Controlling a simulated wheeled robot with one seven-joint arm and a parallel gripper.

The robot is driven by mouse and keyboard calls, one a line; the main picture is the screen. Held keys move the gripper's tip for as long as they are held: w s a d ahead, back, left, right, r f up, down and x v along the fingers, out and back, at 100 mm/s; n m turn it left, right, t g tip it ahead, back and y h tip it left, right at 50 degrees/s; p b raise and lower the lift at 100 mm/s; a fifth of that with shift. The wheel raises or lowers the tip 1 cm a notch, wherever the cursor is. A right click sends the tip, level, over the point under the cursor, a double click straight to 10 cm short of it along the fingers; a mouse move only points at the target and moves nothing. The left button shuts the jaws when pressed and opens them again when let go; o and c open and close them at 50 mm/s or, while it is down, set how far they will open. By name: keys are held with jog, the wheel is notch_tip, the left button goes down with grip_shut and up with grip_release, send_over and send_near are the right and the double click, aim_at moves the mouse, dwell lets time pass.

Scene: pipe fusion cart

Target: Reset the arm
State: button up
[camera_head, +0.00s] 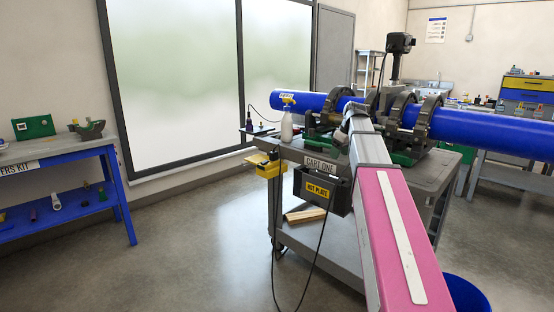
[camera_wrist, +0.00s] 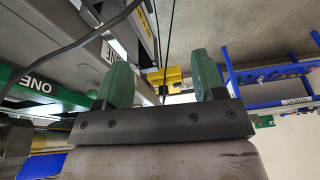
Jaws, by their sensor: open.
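My arm reaches forward over the cart (camera_head: 425,180) in the head view, its pink and grey links crossing in front of the cart's near side. The end of the arm is near the black pipe clamps, and my gripper's fingers cannot be made out there. In the wrist view my gripper (camera_wrist: 163,83) shows two green fingers set apart, with nothing held between them. The wrist picture is turned, with the cart on its left side. A yellow object (camera_wrist: 172,78) shows beyond the fingers, apart from them.
A long blue pipe (camera_head: 480,133) lies in black clamps (camera_head: 425,122) on the cart. A spray bottle (camera_head: 287,122), yellow holder (camera_head: 268,168) and hot plate box (camera_head: 318,190) are at its left. Cables hang there. A blue bench (camera_head: 75,208) stands left; open floor (camera_head: 190,230) lies between.

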jog(key=s+a+f+m, duration=0.2)
jog(key=s+f, duration=0.6)
jog(key=f, duration=0.4)
jog(key=s+a+f+m+g+h, duration=0.1)
jog(key=s+a+f+m, duration=0.1)
jog(key=s+f, duration=0.6)
jog(key=s+a+f+m+g+h, duration=0.1)
jog(key=s+f+m, duration=0.3)
jog(key=f, duration=1.4)
jog(key=s+a, duration=0.1)
jog(key=s, duration=0.3)
jog(key=shift+s+a+f, duration=0.15)
jog(key=shift+f, duration=0.05)
